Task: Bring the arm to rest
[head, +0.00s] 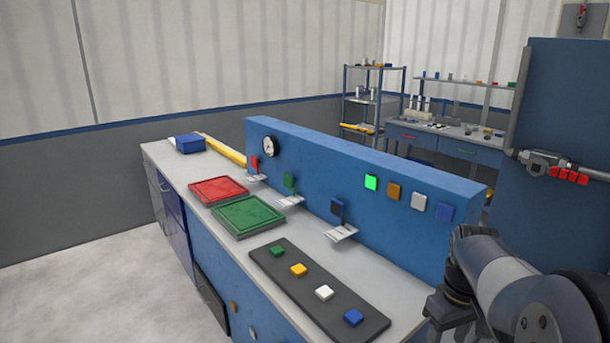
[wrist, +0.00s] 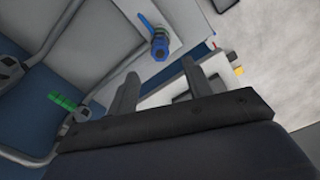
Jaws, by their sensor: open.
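My gripper (wrist: 161,75) shows in the wrist view with its two dark fingers spread apart and nothing between them. In the head view my arm fills the lower right corner, beside the right end of the workbench (head: 330,262). The fingertips cannot be made out clearly there. In the wrist view a blue fitting with a lever (wrist: 158,42) lies beyond the fingers on a grey surface, apart from them. Grey pipes and a green piece (wrist: 62,101) are at the left.
The bench holds a red tray (head: 218,190), a green tray (head: 248,216), a blue bin (head: 190,143) and a dark strip (head: 300,280) with green, yellow, white and blue blocks. A blue upright panel (head: 340,165) runs along its back. Open floor (head: 90,285) lies at the left.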

